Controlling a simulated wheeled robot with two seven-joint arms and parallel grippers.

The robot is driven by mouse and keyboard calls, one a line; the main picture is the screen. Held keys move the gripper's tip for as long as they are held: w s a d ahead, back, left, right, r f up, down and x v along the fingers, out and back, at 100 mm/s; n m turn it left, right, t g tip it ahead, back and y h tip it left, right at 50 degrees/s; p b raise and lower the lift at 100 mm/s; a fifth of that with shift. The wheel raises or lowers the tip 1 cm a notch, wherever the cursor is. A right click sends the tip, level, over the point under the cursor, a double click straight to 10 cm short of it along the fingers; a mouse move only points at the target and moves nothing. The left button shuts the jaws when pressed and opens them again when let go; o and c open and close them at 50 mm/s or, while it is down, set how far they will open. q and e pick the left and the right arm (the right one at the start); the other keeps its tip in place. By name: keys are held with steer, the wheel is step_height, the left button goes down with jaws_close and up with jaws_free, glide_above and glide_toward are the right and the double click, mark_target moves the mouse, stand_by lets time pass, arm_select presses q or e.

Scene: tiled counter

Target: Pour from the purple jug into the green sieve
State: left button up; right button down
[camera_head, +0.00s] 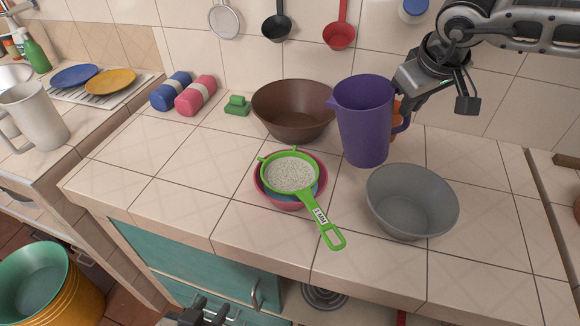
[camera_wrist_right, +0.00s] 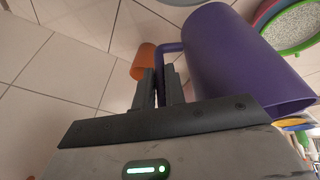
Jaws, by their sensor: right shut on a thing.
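The purple jug (camera_head: 363,125) looks close to upright, right of and behind the green sieve (camera_head: 306,197). My right gripper (camera_head: 408,104) is shut on the jug's handle; the wrist view also shows the jug (camera_wrist_right: 235,60) beside the fingers (camera_wrist_right: 158,88). I cannot tell whether the jug's base touches the counter. The sieve rests over a pink bowl (camera_head: 262,186), its handle toward the front edge. Its basket shows a pale, speckled surface. The jug's inside is hidden. My left gripper (camera_head: 205,314) shows partly at the bottom edge; its opening is unclear.
A brown bowl (camera_head: 290,112) stands behind the sieve, and a grey bowl (camera_head: 400,205) stands to its right. An orange object (camera_wrist_right: 143,62) is near the jug's handle. Blue and pink rolls (camera_head: 196,96) and a green item (camera_head: 237,106) lie at back left. The counter's left front is clear.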

steer(key=y, duration=0.1)
steer(key=d, duration=0.1)
steer(key=d+f+y, duration=0.1)
steer(key=shift+w+g+y, duration=0.25)
steer(key=shift+g+y, duration=0.05)
steer(key=shift+r, duration=2.5)
steer(key=shift+s+f, duration=0.1)
